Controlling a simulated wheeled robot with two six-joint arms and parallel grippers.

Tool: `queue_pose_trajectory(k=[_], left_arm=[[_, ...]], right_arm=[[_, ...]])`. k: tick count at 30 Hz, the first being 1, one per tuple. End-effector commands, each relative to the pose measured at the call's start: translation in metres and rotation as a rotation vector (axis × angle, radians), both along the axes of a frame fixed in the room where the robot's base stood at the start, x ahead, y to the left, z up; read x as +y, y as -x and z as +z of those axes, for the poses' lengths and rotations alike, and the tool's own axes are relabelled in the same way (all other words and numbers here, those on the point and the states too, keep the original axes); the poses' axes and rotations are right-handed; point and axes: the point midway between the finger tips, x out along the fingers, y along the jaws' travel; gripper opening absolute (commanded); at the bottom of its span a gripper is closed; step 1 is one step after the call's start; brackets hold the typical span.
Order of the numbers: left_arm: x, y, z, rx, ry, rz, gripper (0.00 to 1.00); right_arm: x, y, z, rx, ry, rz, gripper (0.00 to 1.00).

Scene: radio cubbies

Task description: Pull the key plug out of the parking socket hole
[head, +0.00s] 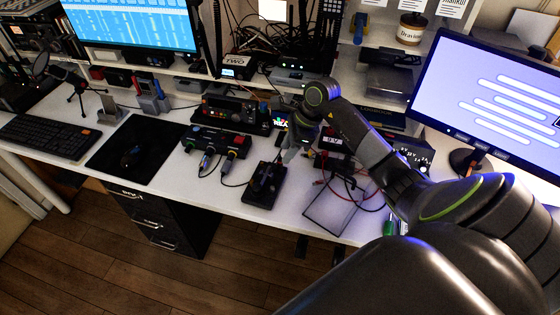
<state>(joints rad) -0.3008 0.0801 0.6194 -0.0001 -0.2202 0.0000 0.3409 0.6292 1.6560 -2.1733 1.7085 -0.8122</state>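My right arm reaches in from the right, and its gripper (291,153) points down over the desk, just behind and right of a black key unit (264,185). The fingers are small and dark here, so I cannot tell whether they are open or hold anything. A black box with red buttons (216,141) stands left of the gripper, with two cabled plugs (206,161) (229,161) at its front. I cannot tell which plug is the key plug. The parking socket hole cannot be made out and may be hidden by the gripper. My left gripper is not in view.
A radio (236,111) stands behind the button box. Red and black cables loop around a clear tray (341,206) right of the key unit. A mouse mat (137,148), keyboard (48,138) and monitors (130,22) (490,95) flank the area. The white desk's front edge is close.

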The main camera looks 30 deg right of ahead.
Motion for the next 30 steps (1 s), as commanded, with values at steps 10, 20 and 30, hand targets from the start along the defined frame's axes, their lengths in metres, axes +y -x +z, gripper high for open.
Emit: queue_pose_trajectory(k=[10, 20, 30], left_arm=[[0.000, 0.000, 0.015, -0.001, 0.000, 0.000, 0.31], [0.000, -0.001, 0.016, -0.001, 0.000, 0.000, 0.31], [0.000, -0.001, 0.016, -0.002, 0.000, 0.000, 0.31]], right_arm=[[0.014, -0.013, -0.037, 0.003, -0.005, -0.001, 0.39], [0.016, -0.015, -0.048, -0.001, -0.001, 0.000, 0.39], [0.016, -0.015, -0.047, -0.001, -0.001, 0.000, 0.00]])
